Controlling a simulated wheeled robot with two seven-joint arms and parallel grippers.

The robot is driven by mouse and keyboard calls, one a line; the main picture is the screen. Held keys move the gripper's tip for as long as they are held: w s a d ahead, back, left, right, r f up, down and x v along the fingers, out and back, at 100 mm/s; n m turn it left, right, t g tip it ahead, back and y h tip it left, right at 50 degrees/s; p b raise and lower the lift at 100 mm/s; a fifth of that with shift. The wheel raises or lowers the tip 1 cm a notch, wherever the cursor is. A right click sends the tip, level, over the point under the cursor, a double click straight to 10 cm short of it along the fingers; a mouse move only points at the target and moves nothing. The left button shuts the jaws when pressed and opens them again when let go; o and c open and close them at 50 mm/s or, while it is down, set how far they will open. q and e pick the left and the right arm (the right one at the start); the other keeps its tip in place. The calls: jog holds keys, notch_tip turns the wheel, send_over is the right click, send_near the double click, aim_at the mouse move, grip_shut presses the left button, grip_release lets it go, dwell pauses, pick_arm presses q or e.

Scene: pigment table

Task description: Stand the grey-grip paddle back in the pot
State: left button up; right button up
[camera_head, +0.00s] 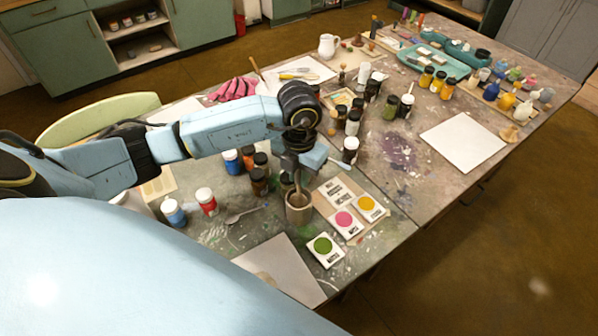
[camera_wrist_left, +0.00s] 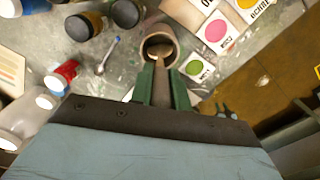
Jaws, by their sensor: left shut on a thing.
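The pot (camera_head: 299,209) is a small brown-grey cup standing on the table near its front edge; its round mouth shows in the left wrist view (camera_wrist_left: 171,35). My left gripper (camera_head: 297,180) is directly above the pot, pointing down. In the left wrist view its green fingers (camera_wrist_left: 161,78) are shut on the grey-grip paddle (camera_wrist_left: 161,94). The paddle's pale end overlaps the pot's mouth and looks to be inside it. How deep it reaches, and whether it touches the bottom, I cannot tell. My right gripper is not in view.
Colour cards (camera_head: 345,222) lie right of the pot, a green one (camera_head: 324,249) in front. Dark jars (camera_head: 259,182) stand close behind left. A white sheet (camera_head: 463,142) is at right.

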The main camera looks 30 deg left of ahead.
pick_arm(q)
jog(key=shift+f, duration=0.1)
jog(key=o, duration=0.8)
notch_tip(320, 180, up, 13)
jog(key=shift+r, duration=0.2)
